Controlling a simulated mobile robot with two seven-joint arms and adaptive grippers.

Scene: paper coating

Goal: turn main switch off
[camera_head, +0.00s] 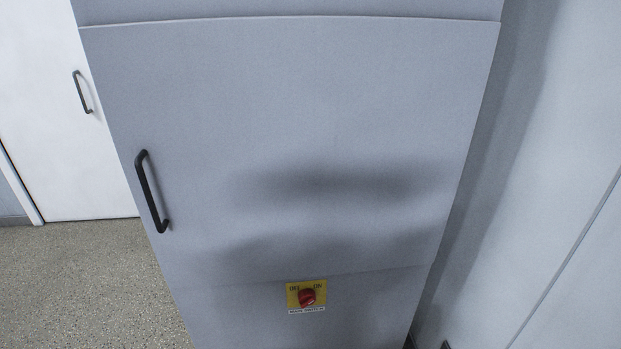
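The main switch (307,297) is a red rotary knob on a yellow plate, low on the front of a grey cabinet. The plate reads OFF at its upper left and ON at its upper right, with a white MAIN SWITCH label below. The knob seems tilted toward the ON side, but it is too small to be sure. Neither of my grippers is in view.
The grey cabinet (320,110) has a door with a black handle (152,190) at its left. A white door (60,120) with another black handle stands behind left. Speckled floor (80,285) lies open at lower left. A pale wall (560,200) is close on the right.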

